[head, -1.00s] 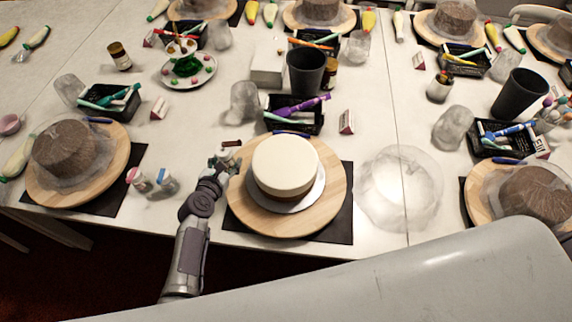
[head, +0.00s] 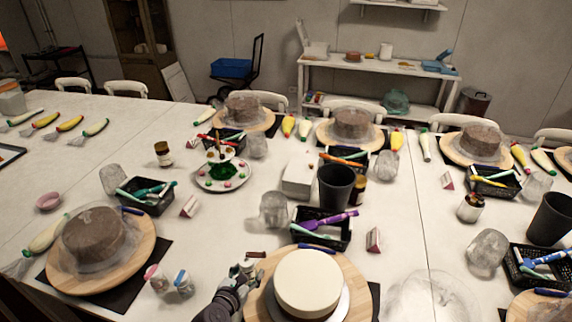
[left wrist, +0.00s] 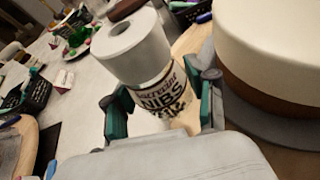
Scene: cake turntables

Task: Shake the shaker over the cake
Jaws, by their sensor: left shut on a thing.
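The cake (head: 308,282) has a white top and brown lower side and sits on a silver board on a round wooden turntable (head: 258,302). It fills the upper right of the left wrist view (left wrist: 275,45). My left gripper (head: 246,270) is just left of the cake. In the left wrist view its green-padded fingers (left wrist: 162,108) are shut on a shaker (left wrist: 135,50) with a white cap and a label reading "NIBS". The shaker is beside the cake, not above it, and looks roughly upright. My right gripper is not in view.
Behind the cake stand a black basket of tools (head: 322,240), a dark cup (head: 335,187) and a white box (head: 298,178). A clear dome (head: 428,298) lies to the right.

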